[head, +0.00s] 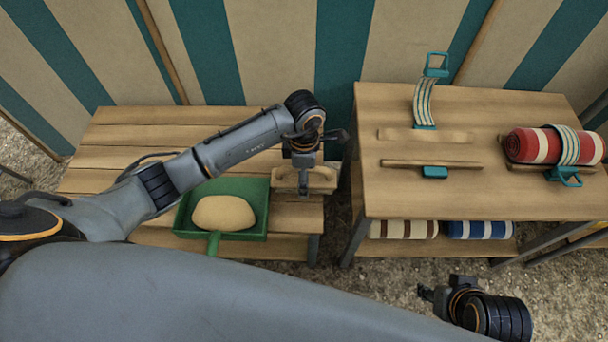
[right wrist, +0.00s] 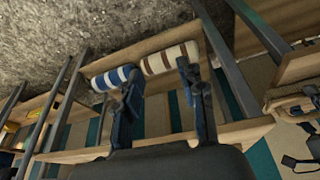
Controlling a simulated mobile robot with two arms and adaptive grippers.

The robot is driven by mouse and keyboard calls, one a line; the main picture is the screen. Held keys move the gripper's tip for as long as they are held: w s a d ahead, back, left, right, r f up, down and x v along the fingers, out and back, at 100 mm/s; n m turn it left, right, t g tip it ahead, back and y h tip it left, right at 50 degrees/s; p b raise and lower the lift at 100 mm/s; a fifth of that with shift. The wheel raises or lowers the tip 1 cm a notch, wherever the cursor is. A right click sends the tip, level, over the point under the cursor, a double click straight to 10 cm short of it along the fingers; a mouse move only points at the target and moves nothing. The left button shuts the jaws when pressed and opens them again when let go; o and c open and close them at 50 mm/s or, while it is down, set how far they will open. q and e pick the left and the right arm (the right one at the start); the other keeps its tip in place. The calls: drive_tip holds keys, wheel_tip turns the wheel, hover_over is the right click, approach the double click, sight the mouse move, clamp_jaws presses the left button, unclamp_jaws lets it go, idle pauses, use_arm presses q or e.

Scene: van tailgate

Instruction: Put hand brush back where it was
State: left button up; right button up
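A pale wooden piece that looks like the hand brush (head: 321,181) lies at the right end of the low slatted bench (head: 135,132), in the head view. My left gripper (head: 304,186) points down over it, with its fingers at the piece. I cannot tell whether they are closed on it, and its middle is partly hidden by them. A green dustpan (head: 262,222) with a sandy heap (head: 224,212) sits left of it on the bench. My right gripper (head: 426,293) is low at the front right, with its fingers apart and empty in the right wrist view (right wrist: 158,82).
The higher table (head: 480,200) at right bears a red-striped roll (head: 532,146) in a strap, an open strap (head: 424,100) and thin wooden strips (head: 430,163). Brown-striped (head: 404,229) and blue-striped (head: 480,230) rolls lie on its lower shelf. A striped wall (head: 270,50) stands behind.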

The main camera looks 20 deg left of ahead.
use_arm(q)
drive_tip(key=shift+r, duration=0.1)
use_arm(e)
drive_tip(key=shift+r, duration=0.1)
use_arm(q)
drive_tip(key=shift+r, duration=0.35)
drive_tip(key=r, duration=0.2)
drive_tip(key=r+p, duration=0.1)
drive_tip(key=r, duration=0.1)
drive_tip(key=r+p, duration=0.1)
drive_tip(key=r, duration=0.1)
drive_tip(key=shift+w+a+r, duration=0.1)
drive_tip(key=shift+w+r, duration=0.25)
drive_tip(key=shift+r, duration=0.05)
wheel_tip(320, 180, up, 5)
drive_tip(key=shift+w+f+p, duration=0.1)
drive_tip(key=shift+f+p, duration=0.1)
drive_tip(key=shift+p, duration=0.15)
use_arm(e)
drive_tip(key=shift+x, duration=1.2)
drive_tip(key=shift+s, duration=0.15)
